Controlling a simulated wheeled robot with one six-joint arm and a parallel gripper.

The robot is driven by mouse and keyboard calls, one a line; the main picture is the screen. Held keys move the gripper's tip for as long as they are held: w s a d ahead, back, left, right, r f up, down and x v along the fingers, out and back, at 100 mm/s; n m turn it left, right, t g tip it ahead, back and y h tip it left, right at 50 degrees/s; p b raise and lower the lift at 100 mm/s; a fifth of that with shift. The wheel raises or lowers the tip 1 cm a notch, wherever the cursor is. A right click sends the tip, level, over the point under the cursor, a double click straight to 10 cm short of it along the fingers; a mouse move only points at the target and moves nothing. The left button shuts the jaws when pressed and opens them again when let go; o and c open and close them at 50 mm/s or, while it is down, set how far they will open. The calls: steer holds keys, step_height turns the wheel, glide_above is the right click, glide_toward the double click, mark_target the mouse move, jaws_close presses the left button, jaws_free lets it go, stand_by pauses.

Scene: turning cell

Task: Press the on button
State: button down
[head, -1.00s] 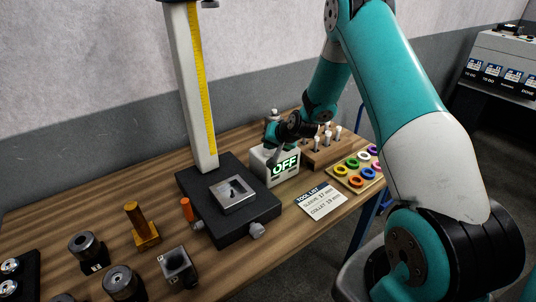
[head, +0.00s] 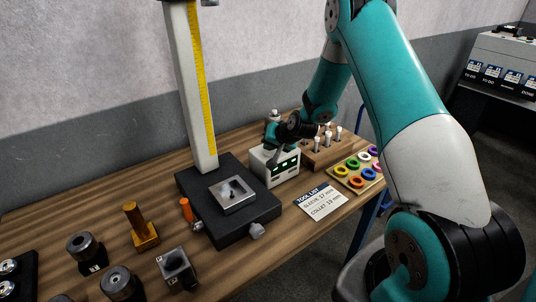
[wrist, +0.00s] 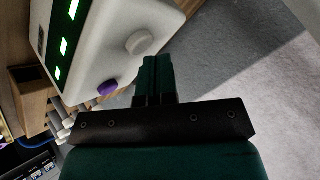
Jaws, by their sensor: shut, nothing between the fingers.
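A small white box (head: 267,172) stands on the wooden bench, behind the black stand base. Its front display (head: 284,166) shows a row of green dashes. In the wrist view the box (wrist: 100,50) fills the upper left, with a pale grey round button (wrist: 140,43) and a purple round button (wrist: 107,88) on one face. My gripper (head: 273,158) is at the top of the box in the head view. In the wrist view its fingers (wrist: 155,60) are shut and empty, with tips close to the pale button. I cannot tell whether they touch it.
A height stand with a yellow scale (head: 203,90) rises left of the box. A wooden block with several upright pins (head: 322,155) is close behind my gripper. Coloured rings (head: 356,182) lie on a board at right, near a tool list card (head: 320,202). Metal parts stand front left.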

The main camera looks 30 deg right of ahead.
mark_target(270, 152)
steer(key=shift+r, duration=0.15)
steer(key=shift+r+p, duration=1.65)
steer(key=shift+r, duration=1.3)
